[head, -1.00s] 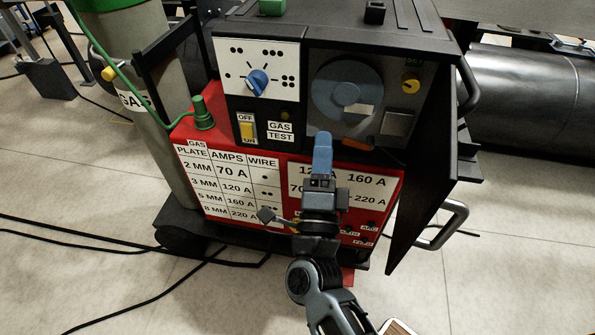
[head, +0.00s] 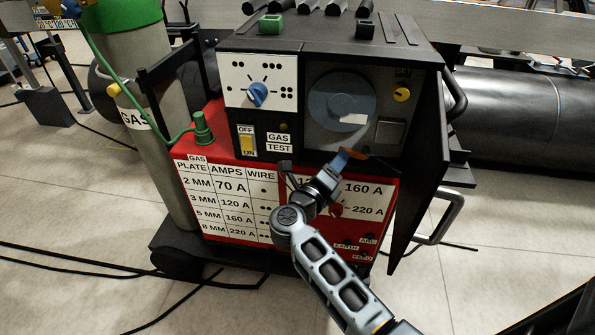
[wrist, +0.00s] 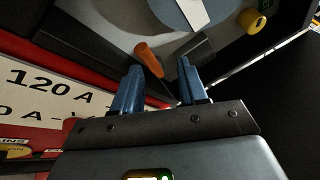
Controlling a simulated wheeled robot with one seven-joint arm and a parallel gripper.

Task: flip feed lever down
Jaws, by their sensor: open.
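The feed lever is an orange lever (head: 354,154) at the bottom of the recessed wire bay on the machine's front. In the wrist view the orange lever (wrist: 149,60) sticks out just beyond my fingers, in front of the gap and nearer the left finger. I cannot tell whether it touches a finger or how it is tilted. My gripper (head: 338,165) is open, with blue fingers pointing up and right toward the lever.
The open dark door (head: 425,180) stands close on the right of the bay. A blue spool (head: 340,97) and a yellow knob (head: 401,94) sit above the lever. A grey plate (head: 389,133) is to its right. The red lower panel (head: 395,195) is beneath.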

